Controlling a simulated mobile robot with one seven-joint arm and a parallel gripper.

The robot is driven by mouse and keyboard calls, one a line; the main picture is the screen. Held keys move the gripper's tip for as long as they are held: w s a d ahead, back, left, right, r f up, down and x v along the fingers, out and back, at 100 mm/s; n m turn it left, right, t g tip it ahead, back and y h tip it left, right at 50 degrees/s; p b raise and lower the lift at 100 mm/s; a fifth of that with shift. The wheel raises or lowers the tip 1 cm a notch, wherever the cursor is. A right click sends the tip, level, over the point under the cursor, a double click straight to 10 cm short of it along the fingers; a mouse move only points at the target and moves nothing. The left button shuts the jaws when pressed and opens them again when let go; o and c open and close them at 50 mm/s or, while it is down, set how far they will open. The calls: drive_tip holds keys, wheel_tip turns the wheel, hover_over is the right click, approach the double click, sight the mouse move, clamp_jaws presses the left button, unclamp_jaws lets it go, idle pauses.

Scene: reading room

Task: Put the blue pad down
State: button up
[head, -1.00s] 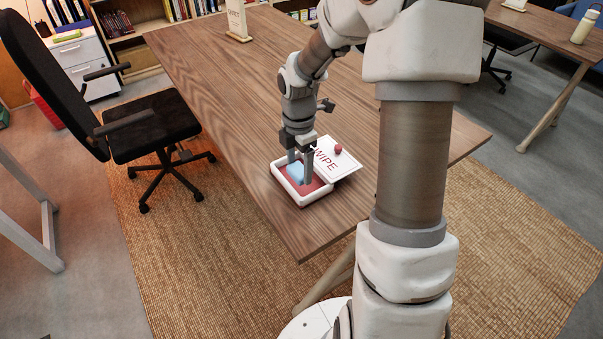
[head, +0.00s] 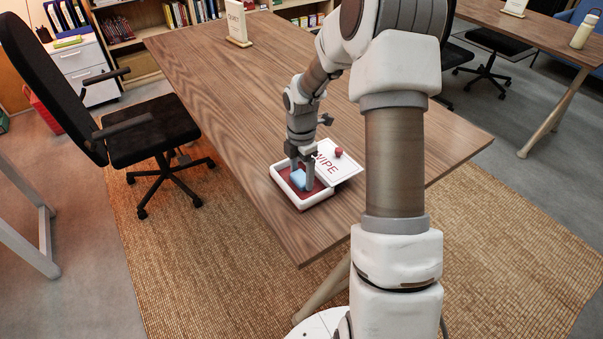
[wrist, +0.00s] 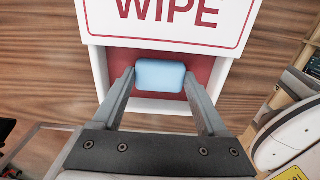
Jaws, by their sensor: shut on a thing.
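The blue pad (wrist: 160,75) is between the two fingers of my gripper (wrist: 160,82), which is shut on it. In the head view the blue pad (head: 298,178) shows at the fingertips of my gripper (head: 301,176), inside a white box (head: 318,201) with a red floor. In the wrist view the red floor (wrist: 117,60) shows around the pad. I cannot tell whether the pad touches the floor. The white lid (head: 340,170), marked WIPE and with a red knob (head: 338,153), covers the far right part of the box.
The box stands near the front corner of a wooden table (head: 230,90). A small sign (head: 237,25) stands at the table's far end. A black office chair (head: 150,130) is to the left. Most of the tabletop is clear.

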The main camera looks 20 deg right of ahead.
sight(301, 177)
drive_tip(key=shift+f, duration=0.2)
drive_tip(key=o, duration=1.2)
drive_tip(key=shift+r, duration=0.1)
wheel_tip(301, 177, up, 12)
drive_tip(key=p, duration=0.2)
drive_tip(key=shift+r+p, duration=0.1)
drive_tip(key=shift+p, duration=0.3)
